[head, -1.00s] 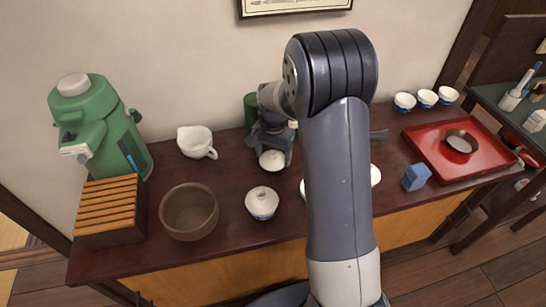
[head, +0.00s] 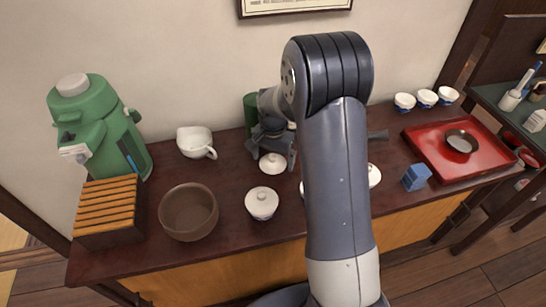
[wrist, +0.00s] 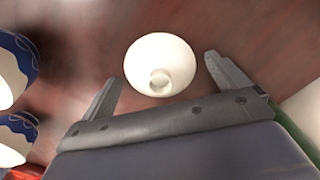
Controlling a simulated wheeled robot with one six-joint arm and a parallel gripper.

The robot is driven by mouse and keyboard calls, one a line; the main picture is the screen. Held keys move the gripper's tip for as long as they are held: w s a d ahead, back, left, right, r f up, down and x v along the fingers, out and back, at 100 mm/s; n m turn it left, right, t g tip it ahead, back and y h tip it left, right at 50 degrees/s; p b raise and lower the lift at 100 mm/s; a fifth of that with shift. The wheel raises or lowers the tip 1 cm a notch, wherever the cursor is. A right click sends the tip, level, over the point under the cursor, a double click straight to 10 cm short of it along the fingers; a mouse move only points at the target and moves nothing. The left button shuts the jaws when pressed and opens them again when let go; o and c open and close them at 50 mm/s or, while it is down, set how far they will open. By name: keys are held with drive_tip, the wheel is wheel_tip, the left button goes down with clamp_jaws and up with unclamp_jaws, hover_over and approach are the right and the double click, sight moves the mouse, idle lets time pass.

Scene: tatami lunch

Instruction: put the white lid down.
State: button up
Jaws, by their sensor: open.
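The white lid (head: 272,164) is small and round with a ring knob. It appears to lie on the dark wooden counter (head: 240,165), left of my arm in the head view. My gripper (head: 273,152) is just behind and over it. In the wrist view the lid (wrist: 160,58) sits between the two spread fingers of my gripper (wrist: 163,70), with a gap on each side. The gripper is open and holds nothing.
A white spouted cup (head: 196,142) is at the left rear. My arm partly hides white ware right of the lid. A blue block (head: 416,177) and red tray (head: 424,150) are farther right.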

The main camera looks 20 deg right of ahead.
sight(273, 157)
wheel_tip(273, 157, up, 12)
drive_tip(key=p, duration=0.1)
drive_tip(key=shift+r, duration=0.15)
idle(0.4)
wheel_tip(273, 157, down, 13)
drive_tip(key=shift+r+b, duration=0.1)
drive_tip(key=shift+b, duration=0.65)
drive_tip(key=shift+r+p, duration=0.4)
drive_tip(key=shift+r, duration=1.8)
